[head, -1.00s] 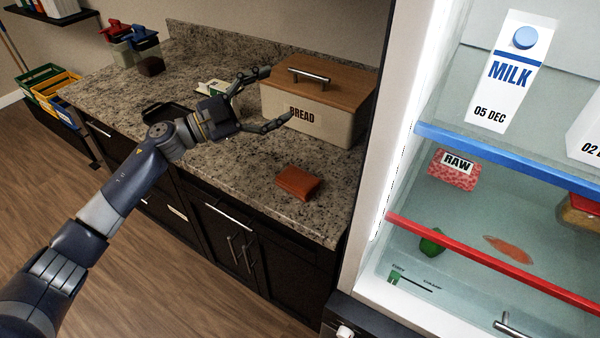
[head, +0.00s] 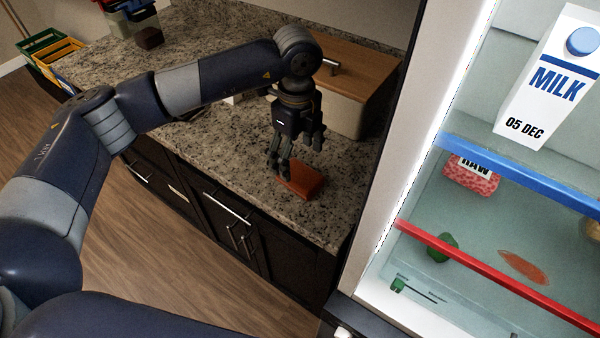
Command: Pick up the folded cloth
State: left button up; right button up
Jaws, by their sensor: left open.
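The folded cloth (head: 304,182) is a small orange-red block-like bundle on the granite counter, near its front edge, left of the fridge. My left gripper (head: 283,168) points down over the left and back part of the cloth, with its fingers apart. The fingers hide part of the cloth's far left side. I cannot tell whether the fingertips touch it. My right gripper is not in view.
The bread box (head: 358,85) with a wooden lid stands just behind my left gripper. The open fridge is on the right, with a milk carton (head: 545,85) and a raw meat pack (head: 470,178). Counter (head: 215,150) left of the cloth is clear.

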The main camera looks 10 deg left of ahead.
aim_at(301, 174)
pick_arm(q)
jog(key=shift+f, duration=0.85)
jog(key=shift+d+f+p, duration=0.1)
jog(key=shift+f+p, duration=0.2)
jog(key=shift+p, duration=0.05)
jog(key=f, duration=0.1)
jog(key=f+p, duration=0.2)
jog(key=f, duration=0.1)
jog(key=shift+d+f, duration=0.1)
jog(key=shift+d, duration=0.2)
jog(key=shift+w+f, duration=0.1)
jog(key=shift+f, duration=0.2)
jog(key=c, duration=1.2)
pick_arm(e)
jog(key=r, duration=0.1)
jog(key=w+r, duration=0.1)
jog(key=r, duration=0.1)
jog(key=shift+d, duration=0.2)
